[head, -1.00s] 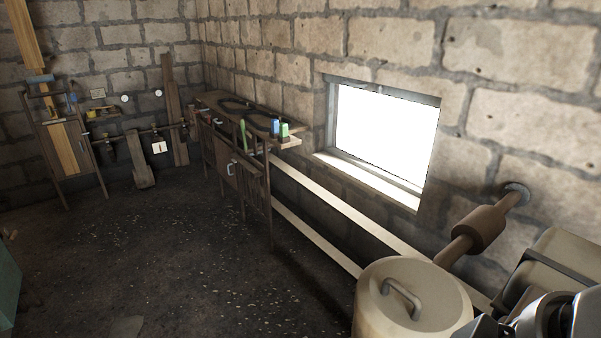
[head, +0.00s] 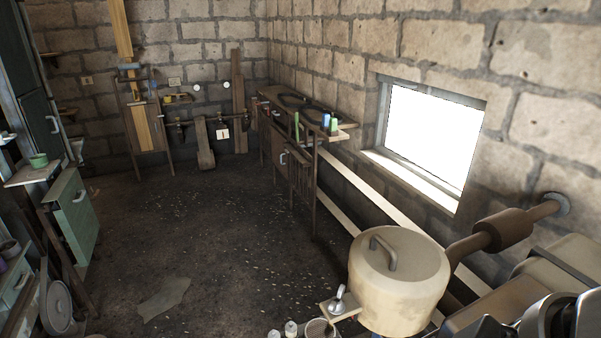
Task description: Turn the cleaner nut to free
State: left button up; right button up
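No nut can be made out with certainty in the head view. A cream round drum (head: 398,285) with a grey bar handle (head: 384,252) on its lid stands at the lower right. A small bracket (head: 340,306) with a metal knob or fitting (head: 339,298) sits at the drum's lower left side; I cannot tell whether this fitting is the cleaner nut. Neither of my grippers shows. Grey and black rounded parts at the bottom right corner look like part of my arm, cut off by the frame edge.
A brown pipe with a thick muffler (head: 504,230) runs from behind the drum to the wall. A bench (head: 305,118) stands along the right wall near the bright window (head: 427,138). A green cabinet (head: 75,214) stands at left. The floor (head: 215,235) between is mostly open.

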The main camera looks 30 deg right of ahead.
aim_at(336, 306)
jog(key=k, duration=0.15)
jog(key=i+j+z, duration=0.3)
jog(key=z, duration=0.15)
jog(key=i+j+z, duration=0.5)
jog(key=j+z, duration=0.35)
jog(key=i+j+z, duration=0.1)
jog(key=j+z, duration=0.3)
